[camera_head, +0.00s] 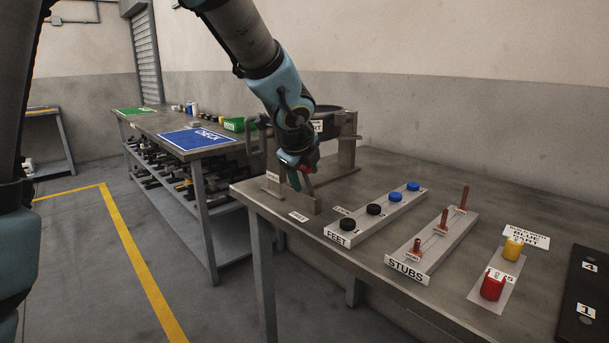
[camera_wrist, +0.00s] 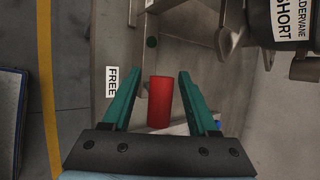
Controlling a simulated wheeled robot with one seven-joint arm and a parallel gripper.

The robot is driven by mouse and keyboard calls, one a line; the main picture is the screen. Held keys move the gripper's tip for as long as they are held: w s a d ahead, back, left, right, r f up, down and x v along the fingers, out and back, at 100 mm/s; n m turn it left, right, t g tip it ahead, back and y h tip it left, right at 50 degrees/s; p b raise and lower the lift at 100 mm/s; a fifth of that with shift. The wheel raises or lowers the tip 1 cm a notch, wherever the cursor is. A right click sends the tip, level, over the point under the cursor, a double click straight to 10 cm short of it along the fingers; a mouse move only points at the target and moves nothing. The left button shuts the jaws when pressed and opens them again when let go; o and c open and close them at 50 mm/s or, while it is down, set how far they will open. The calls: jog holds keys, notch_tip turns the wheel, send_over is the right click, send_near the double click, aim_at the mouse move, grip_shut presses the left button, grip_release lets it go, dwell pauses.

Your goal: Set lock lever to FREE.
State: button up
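The lock lever's red cylindrical handle (camera_wrist: 160,102) shows in the wrist view between the two teal fingers of my gripper (camera_wrist: 153,73). A gap shows on each side of the handle, so the fingers are open and apart from it. A white FREE label (camera_wrist: 110,82) lies just left of the left finger. In the head view my gripper (camera_head: 301,178) points down at the left end of the near bench, and only a bit of red (camera_head: 306,169) shows there. The lever's pivot and its exact setting are hidden or unclear.
A metal stand carrying a dark round part (camera_head: 322,113) is behind my gripper. To the right are the FEET tray (camera_head: 378,217), the STUBS tray (camera_head: 432,247) and red (camera_head: 493,285) and yellow (camera_head: 513,248) pieces. A bench with a blue mat (camera_head: 197,139) stands at left.

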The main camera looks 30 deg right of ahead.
jog(key=shift+a+r, duration=0.1)
jog(key=shift+r, duration=0.05)
jog(key=p+v, duration=0.2)
jog(key=v, duration=0.8)
jog(key=shift+r+p, duration=0.15)
jog(key=shift+p, duration=0.25)
jog(key=shift+s+a, duration=0.1)
